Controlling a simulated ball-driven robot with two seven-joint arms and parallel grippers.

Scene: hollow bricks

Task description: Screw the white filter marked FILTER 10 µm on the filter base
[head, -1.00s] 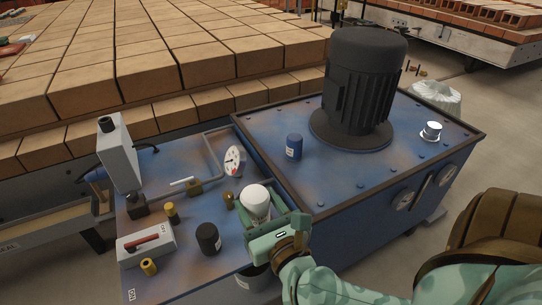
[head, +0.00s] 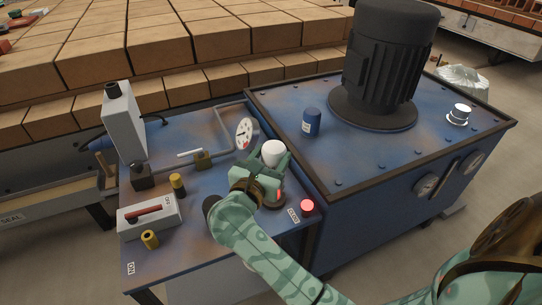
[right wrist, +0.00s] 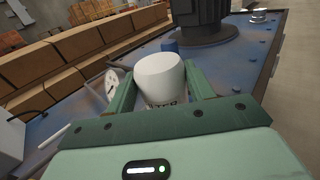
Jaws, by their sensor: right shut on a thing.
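The white filter (head: 273,152) is between the fingers of my right gripper (head: 268,168), which is shut on it. It is held above the blue bench, close to the tank's left edge. In the right wrist view the white filter (right wrist: 160,78) stands upright between the two green fingers (right wrist: 158,92); dark print shows low on it, mostly cut off by the gripper. A dark round part (head: 273,203) shows just below the gripper; I cannot tell whether it is the filter base. The space under the filter is hidden. My left gripper is not in view.
A pressure gauge (head: 244,132) stands behind the filter, and a blue filter (head: 312,121) stands on the tank by the motor (head: 385,65). A black cylinder (head: 210,208) is partly behind my arm. A red button (head: 307,207) is at right. Brass parts (head: 177,184) stand at left.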

